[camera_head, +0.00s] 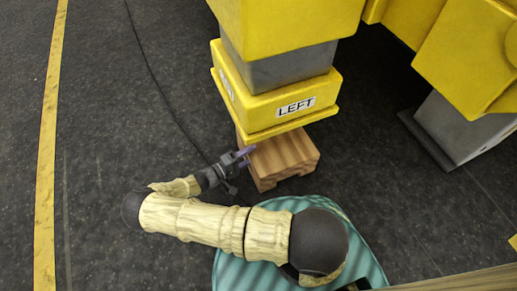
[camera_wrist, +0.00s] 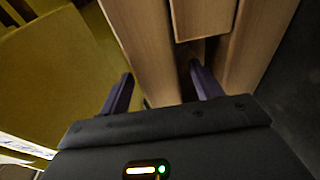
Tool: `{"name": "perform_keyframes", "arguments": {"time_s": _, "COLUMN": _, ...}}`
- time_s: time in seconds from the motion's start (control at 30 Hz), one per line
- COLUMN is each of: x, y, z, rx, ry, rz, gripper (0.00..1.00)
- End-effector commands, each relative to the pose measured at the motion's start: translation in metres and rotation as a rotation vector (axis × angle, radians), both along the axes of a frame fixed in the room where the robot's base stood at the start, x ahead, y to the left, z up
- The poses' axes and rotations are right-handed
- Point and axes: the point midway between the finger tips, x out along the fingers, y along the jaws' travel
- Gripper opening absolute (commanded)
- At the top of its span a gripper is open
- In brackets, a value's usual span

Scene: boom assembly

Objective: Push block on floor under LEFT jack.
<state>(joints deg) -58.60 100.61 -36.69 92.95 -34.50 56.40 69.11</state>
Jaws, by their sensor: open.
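The wooden block (camera_head: 284,160) is on the dark floor, partly below the yellow foot of the jack labelled LEFT (camera_head: 274,97). Its near part sticks out toward me, and its far part is hidden under the foot. My gripper (camera_head: 243,157) is open at the block's left side, close to it. In the wrist view, the block's wooden slats (camera_wrist: 205,50) fill the upper middle, with my two purple fingers (camera_wrist: 160,92) spread in front of them. I cannot tell whether the fingers touch the wood. The yellow jack foot also shows at the left of the wrist view (camera_wrist: 50,70).
Another yellow jack with a grey leg (camera_head: 460,125) stands at the right. A thin cable (camera_head: 150,70) runs along the floor left of the LEFT jack. A yellow floor line (camera_head: 47,150) lies at the far left. The floor between line and cable is clear.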

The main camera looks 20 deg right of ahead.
Motion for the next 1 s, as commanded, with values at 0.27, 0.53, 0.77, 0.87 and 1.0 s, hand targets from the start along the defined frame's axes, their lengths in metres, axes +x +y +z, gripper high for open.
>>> {"name": "perform_keyframes", "arguments": {"time_s": 0.27, "x": 0.007, "y": -0.035, "z": 0.0, "rx": 0.0, "ry": 0.001, "rz": 0.002, "gripper": 0.65}}
{"name": "perform_keyframes", "arguments": {"time_s": 0.53, "x": 0.009, "y": -0.043, "z": 0.0, "rx": 0.001, "ry": 0.0, "rz": -0.001, "gripper": 0.65}}
{"name": "perform_keyframes", "arguments": {"time_s": 0.77, "x": 0.009, "y": -0.042, "z": 0.0, "rx": 0.001, "ry": 0.0, "rz": -0.001, "gripper": 0.39}}
{"name": "perform_keyframes", "arguments": {"time_s": 0.87, "x": 0.009, "y": -0.042, "z": 0.0, "rx": 0.001, "ry": 0.0, "rz": -0.001, "gripper": 0.19}}
{"name": "perform_keyframes", "arguments": {"time_s": 1.0, "x": 0.009, "y": -0.042, "z": 0.0, "rx": 0.001, "ry": 0.0, "rz": -0.001, "gripper": 0.0}}
